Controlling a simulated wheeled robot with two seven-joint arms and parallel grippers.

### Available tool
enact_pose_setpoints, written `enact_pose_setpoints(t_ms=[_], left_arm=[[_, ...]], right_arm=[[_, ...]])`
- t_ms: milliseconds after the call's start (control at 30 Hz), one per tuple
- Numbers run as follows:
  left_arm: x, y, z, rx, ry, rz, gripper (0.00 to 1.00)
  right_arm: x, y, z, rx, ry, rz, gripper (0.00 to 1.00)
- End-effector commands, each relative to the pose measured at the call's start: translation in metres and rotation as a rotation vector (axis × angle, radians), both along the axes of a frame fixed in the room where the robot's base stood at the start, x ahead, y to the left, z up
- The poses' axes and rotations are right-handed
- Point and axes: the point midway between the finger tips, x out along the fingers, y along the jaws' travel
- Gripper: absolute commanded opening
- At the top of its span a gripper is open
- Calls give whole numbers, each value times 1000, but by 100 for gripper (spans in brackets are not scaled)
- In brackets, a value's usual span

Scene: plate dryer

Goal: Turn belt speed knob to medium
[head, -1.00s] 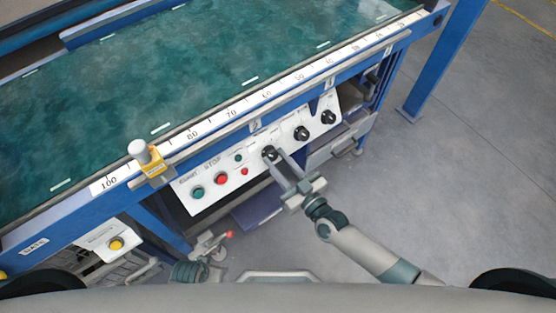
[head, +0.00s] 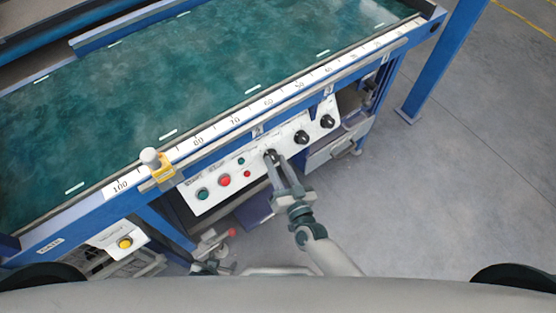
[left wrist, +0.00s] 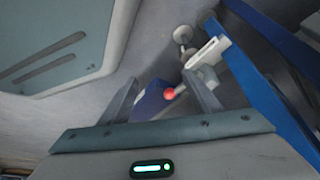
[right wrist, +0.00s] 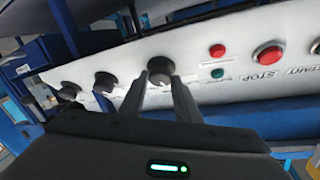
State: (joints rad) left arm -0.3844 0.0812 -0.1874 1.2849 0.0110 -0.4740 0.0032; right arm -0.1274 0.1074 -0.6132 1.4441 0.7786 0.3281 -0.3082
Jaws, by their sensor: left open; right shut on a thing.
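The white control panel (head: 225,186) on the front of the blue machine carries three black knobs. My right gripper (head: 276,163) is shut on the leftmost knob (head: 270,154) in the head view. The right wrist view shows the same knob (right wrist: 160,67) between my right fingertips (right wrist: 158,80). The other two knobs (head: 301,137) and (head: 327,121) are free. The knob labels are too small to read, and the held knob's pointer is hidden. My left gripper (left wrist: 162,82) is open and empty, low by the machine, with a red ball-ended lever (left wrist: 169,94) beyond its fingers.
Green (head: 203,194) and red (head: 224,180) buttons sit left of the held knob. A scale rail (head: 235,120) with a yellow slider (head: 158,172) runs above the panel along the green belt (head: 150,85). A yellow button (head: 125,243) is at lower left.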

Motion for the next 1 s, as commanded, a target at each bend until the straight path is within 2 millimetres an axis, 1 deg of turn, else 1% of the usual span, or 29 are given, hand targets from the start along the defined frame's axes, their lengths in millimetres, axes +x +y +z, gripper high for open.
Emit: enact_pose_setpoints(t_ms=[33,100,400,600,967,1000], left_arm=[[3,-4,7,-8,-25,-3,57],[8,-10,11,-19,-63,-8,57],[20,-26,24,-52,-176,-22,57],[22,-30,27,-61,-203,-24,57],[23,-30,27,-62,-206,-26,57],[23,-30,27,-62,-206,-26,57]], right_arm=[[-1,1,5,30,24,-23,7],[-1,2,4,69,52,-50,7],[-1,3,3,182,134,-131,7],[-1,3,2,208,151,-148,7],[0,2,2,210,153,-150,7],[0,2,2,210,153,-150,37]])
